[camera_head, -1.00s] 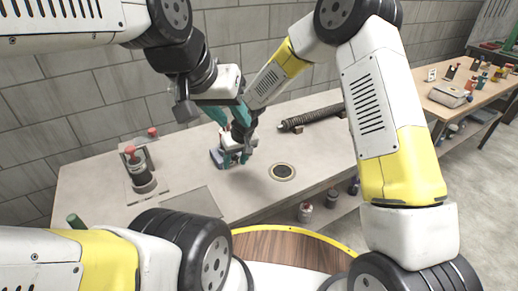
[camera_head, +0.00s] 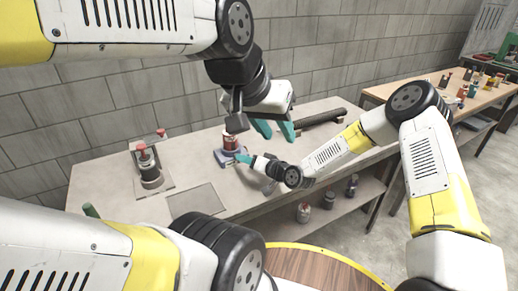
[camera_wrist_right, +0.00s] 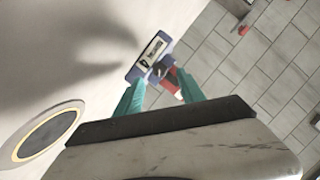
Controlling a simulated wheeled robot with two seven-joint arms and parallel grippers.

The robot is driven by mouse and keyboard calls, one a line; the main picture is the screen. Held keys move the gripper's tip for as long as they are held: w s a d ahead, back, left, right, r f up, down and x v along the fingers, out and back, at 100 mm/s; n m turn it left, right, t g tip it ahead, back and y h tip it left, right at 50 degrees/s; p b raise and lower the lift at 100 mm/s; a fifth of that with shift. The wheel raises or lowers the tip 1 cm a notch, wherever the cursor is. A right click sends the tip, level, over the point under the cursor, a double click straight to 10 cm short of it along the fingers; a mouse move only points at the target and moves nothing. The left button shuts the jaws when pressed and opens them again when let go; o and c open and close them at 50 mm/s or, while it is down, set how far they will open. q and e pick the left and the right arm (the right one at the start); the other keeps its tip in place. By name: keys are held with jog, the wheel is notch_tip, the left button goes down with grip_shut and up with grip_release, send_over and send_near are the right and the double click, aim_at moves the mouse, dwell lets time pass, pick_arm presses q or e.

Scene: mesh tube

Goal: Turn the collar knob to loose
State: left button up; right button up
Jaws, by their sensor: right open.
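A small device with a blue base and a dark and red knob (camera_head: 230,140) stands on the bench in the head view. In the right wrist view its blue base (camera_wrist_right: 137,72) carries a white label, and the red part (camera_wrist_right: 171,84) shows between the fingers. My right gripper (camera_head: 243,159) is open just in front of the device; its teal fingers (camera_wrist_right: 160,80) also show in the wrist view. I cannot tell whether they touch it. My left gripper (camera_head: 275,129) is open and empty, right of the device, with its fingers apart. The knob's setting is too small to read.
A dark ribbed tube (camera_head: 322,118) lies at the back of the bench. A red-topped cylinder (camera_head: 149,168) stands at the left, beside a flat grey plate (camera_head: 196,200). A ringed round spot (camera_wrist_right: 45,135) is on the bench. Jars (camera_head: 304,212) sit on the lower shelf.

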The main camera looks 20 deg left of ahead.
jog(key=shift+x, duration=2.2)
grip_shut()
